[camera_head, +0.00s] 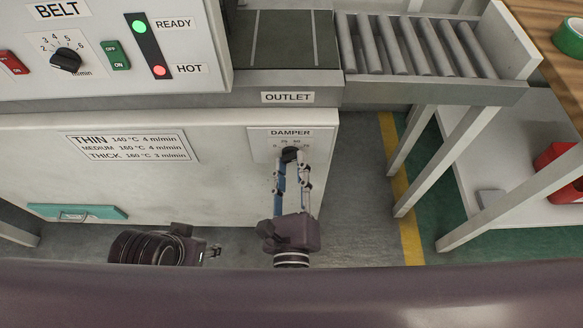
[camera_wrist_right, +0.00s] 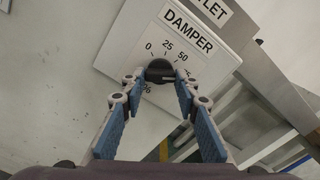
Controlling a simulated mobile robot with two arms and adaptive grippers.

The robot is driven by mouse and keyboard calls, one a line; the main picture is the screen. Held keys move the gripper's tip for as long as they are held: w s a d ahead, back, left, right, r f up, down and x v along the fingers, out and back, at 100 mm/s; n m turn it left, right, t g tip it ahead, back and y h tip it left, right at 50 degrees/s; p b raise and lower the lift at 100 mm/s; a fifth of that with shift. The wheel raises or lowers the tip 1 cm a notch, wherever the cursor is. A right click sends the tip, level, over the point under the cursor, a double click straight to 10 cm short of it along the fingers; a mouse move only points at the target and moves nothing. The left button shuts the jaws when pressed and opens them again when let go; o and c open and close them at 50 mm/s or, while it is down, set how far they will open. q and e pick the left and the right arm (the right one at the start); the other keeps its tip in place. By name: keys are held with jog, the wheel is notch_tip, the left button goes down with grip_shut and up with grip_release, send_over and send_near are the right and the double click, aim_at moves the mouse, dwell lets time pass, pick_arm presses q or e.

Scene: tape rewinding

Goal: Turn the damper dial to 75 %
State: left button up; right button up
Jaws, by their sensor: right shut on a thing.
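The black damper dial (camera_head: 290,154) sits on a light plate (camera_head: 262,143) marked DAMPER, on the front of the white machine. My right gripper (camera_head: 291,161) reaches up from below and has its fingertips on both sides of the dial. The right wrist view also shows the dial (camera_wrist_right: 159,68) between the fingertips (camera_wrist_right: 157,83). The marks 0, 25 and 50 can be read there; the higher marks are partly hidden by the right finger. Where the pointer stands is hard to tell. My left gripper (camera_head: 213,251) hangs low, left of the right one, away from the dial; its fingers are too small to judge.
Above are the OUTLET label (camera_head: 287,97) and a roller conveyor (camera_head: 430,45). A belt panel with a dial (camera_head: 66,59) and lit READY and HOT lamps is upper left. A teal handle (camera_head: 78,212) is lower left. Table legs (camera_head: 465,215) stand at the right.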

jog(key=shift+f+m, duration=0.1)
jog(key=shift+m, duration=0.3)
jog(key=o, duration=1.1)
jog(key=shift+o, duration=0.2)
jog(key=shift+s, duration=0.1)
jog(key=s, duration=0.7)
jog(key=shift+s, duration=0.2)
